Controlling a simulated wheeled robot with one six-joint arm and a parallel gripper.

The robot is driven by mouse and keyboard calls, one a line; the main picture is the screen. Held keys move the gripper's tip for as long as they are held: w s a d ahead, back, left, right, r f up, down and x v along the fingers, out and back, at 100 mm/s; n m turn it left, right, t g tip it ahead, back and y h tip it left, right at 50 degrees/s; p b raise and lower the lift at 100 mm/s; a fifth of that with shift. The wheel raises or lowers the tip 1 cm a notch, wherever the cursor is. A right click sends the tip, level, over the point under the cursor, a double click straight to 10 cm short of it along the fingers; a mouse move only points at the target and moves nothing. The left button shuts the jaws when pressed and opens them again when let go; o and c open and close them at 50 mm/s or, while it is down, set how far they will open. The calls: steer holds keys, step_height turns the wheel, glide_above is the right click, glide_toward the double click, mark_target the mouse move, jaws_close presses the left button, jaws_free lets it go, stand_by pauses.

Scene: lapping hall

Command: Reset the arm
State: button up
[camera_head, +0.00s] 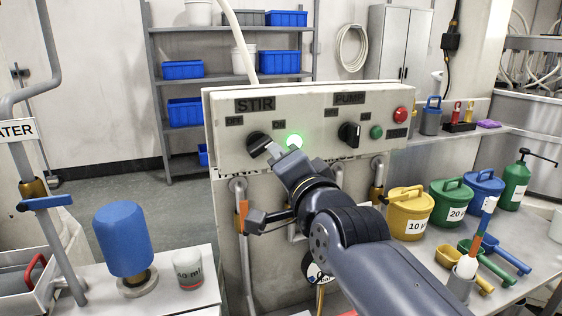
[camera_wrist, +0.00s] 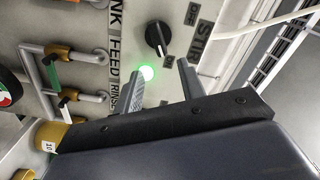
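My arm reaches up to the grey control panel (camera_head: 225,165). My gripper (camera_head: 277,151) is in front of the panel, near the black STIR knob (camera_head: 255,138) and the glowing green lamp (camera_head: 294,140). In the wrist view, my gripper (camera_wrist: 160,76) has its two fingers apart with nothing between them. The STIR knob (camera_wrist: 157,36) lies beyond the fingertips, apart from them, its white mark toward the ON label. The lit lamp (camera_wrist: 147,73) shows beside one finger.
Pipes with an orange-handled valve (camera_head: 243,215) run below the panel. A blue cylinder (camera_head: 122,240) and a beaker (camera_head: 188,268) stand on the left bench. Yellow (camera_head: 409,215), green and blue buckets and scoops fill the right bench. Open floor lies at back left.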

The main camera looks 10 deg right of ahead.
mark_target(268, 145)
steer(key=shift+w, duration=0.15)
steer(key=w, duration=0.3)
steer(key=w+a+b, duration=0.1)
steer(key=w, duration=0.3)
steer(key=w+a+b, duration=0.1)
steer(key=w, duration=0.2)
steer(key=shift+w, duration=0.2)
